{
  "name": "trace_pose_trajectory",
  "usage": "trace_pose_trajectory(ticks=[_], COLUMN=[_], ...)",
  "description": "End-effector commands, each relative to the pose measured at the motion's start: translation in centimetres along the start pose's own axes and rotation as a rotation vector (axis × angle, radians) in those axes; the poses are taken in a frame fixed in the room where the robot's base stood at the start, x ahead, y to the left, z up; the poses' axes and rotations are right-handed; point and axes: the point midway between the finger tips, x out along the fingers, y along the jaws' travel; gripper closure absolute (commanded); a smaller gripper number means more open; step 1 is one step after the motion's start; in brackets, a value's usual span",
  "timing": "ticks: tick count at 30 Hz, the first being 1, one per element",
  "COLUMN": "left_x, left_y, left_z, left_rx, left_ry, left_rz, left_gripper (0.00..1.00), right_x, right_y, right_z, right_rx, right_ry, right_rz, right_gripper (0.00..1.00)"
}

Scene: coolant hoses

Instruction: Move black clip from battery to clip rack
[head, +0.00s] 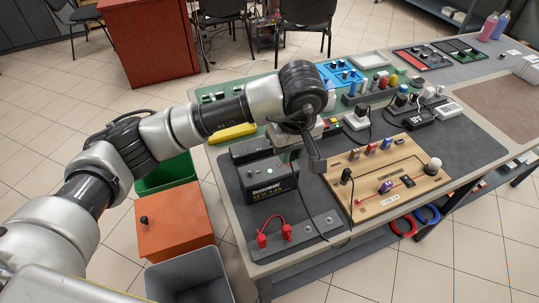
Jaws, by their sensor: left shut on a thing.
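The black battery (268,182) stands on the dark mat at the near left part of the bench. My left gripper (296,153) is over its far right top edge, shut on what appears to be the black clip; the gripper and arm largely hide the clip. I cannot tell whether the clip still touches the battery terminal. A thin black cable hangs down past the battery's right side. The clip rack (312,234) is a grey strip in front of the battery. Two red clips (262,240) joined by a red lead sit on its left part; its right part looks bare. My right gripper is not in view.
A wooden circuit board (385,178) lies right of the battery. A second dark box (250,150) stands behind it. Green, orange (173,220) and grey (190,275) bins stand on the floor left of the bench. Chargers and small parts crowd the bench's back.

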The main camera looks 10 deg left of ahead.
Motion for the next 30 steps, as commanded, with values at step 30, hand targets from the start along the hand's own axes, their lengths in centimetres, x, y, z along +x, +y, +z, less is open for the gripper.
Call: trace_pose_trajectory(ticks=[30], left_x=[-3.9], left_y=[0.8], left_z=[0.5], left_rx=[-0.001], left_ry=[0.000], left_rz=[-0.001], left_gripper=[1.00], right_x=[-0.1], right_y=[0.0], right_z=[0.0], right_rx=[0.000], right_ry=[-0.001], right_rz=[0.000], right_gripper=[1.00])
